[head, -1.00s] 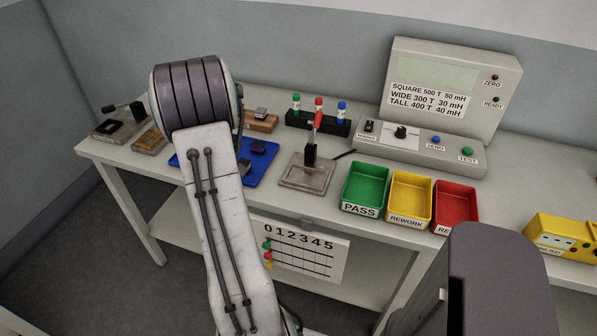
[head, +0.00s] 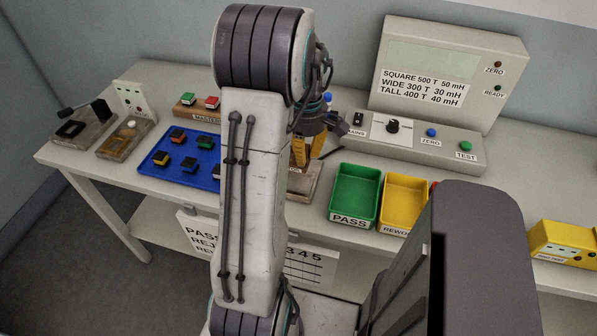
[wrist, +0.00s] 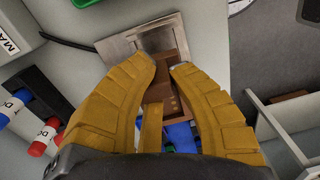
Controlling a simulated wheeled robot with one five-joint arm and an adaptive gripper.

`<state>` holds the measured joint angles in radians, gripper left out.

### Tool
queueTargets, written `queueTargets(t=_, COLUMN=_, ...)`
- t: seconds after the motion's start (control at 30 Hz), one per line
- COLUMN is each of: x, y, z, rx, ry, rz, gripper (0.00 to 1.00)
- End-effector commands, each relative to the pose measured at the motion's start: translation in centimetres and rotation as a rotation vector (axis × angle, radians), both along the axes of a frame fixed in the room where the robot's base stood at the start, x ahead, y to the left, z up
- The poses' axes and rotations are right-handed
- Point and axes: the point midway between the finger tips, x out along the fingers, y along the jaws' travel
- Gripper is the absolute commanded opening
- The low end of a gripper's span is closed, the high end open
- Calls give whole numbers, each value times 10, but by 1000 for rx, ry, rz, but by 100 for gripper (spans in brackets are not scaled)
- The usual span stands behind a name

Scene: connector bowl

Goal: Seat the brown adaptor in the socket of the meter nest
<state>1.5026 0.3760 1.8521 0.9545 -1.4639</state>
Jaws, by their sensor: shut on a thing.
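The brown adaptor (wrist: 166,88) shows in the wrist view between the two yellow fingers of my gripper (wrist: 167,66). My gripper is shut on it. The meter nest (wrist: 118,48) is a grey metal plate just beyond the fingertips, with its socket (wrist: 154,41) partly covered by the adaptor. I cannot tell whether the adaptor touches the socket or is above it. In the head view my gripper (head: 308,152) hangs over the nest (head: 304,185), whose plate shows only in part behind my arm. The adaptor is hidden in the head view.
The meter (head: 450,72) stands behind, to the right. A green PASS tray (head: 355,195) and a yellow REWORK tray (head: 404,205) are right of the nest. A blue tray (head: 160,172) with several coloured parts is to the left. A lever fixture (head: 82,125) stands at the far left.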

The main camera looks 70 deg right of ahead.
Motion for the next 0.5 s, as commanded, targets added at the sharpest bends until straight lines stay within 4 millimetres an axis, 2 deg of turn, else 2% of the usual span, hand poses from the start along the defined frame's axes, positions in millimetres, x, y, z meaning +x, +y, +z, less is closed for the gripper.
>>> queueTargets(t=0.2, x=0, y=1, z=-31, rx=3, ry=0, rz=0, gripper=0)
queueTargets(t=0.5, x=0, y=1, z=-52, rx=3, ry=0, rz=0, gripper=0)
